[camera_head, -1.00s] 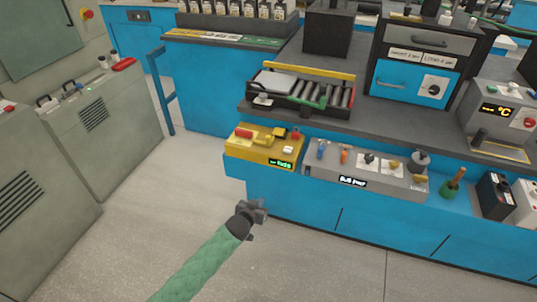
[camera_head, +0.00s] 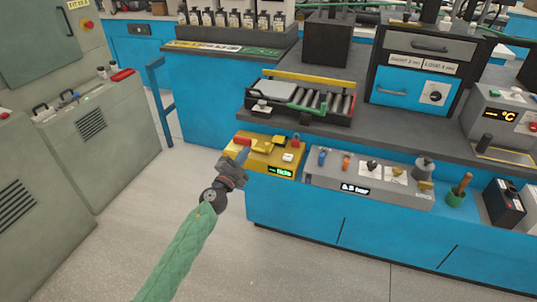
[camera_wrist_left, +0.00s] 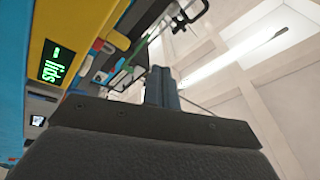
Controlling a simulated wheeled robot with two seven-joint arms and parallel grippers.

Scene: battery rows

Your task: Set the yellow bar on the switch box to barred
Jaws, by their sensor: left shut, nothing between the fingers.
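The yellow switch box (camera_head: 262,166) stands at the left end of the low front ledge. On its top are a yellow bar (camera_head: 263,146), a red handle-like part (camera_head: 242,141), a small red part and a white button. A lit green display sits on its front. The bar's exact setting is too small to tell. My left gripper (camera_head: 241,157) is shut and empty, at the box's left front corner; I cannot tell whether it touches the box. In the left wrist view, its closed fingers (camera_wrist_left: 162,88) point up, right of the yellow box (camera_wrist_left: 65,25) with its display reading "lids".
A grey panel (camera_head: 330,176) with several knobs adjoins the box on the right. A roller tray (camera_head: 330,113) with a yellow rail stands on the dark bench behind. Grey cabinets (camera_head: 100,150) stand at left. The floor between is clear.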

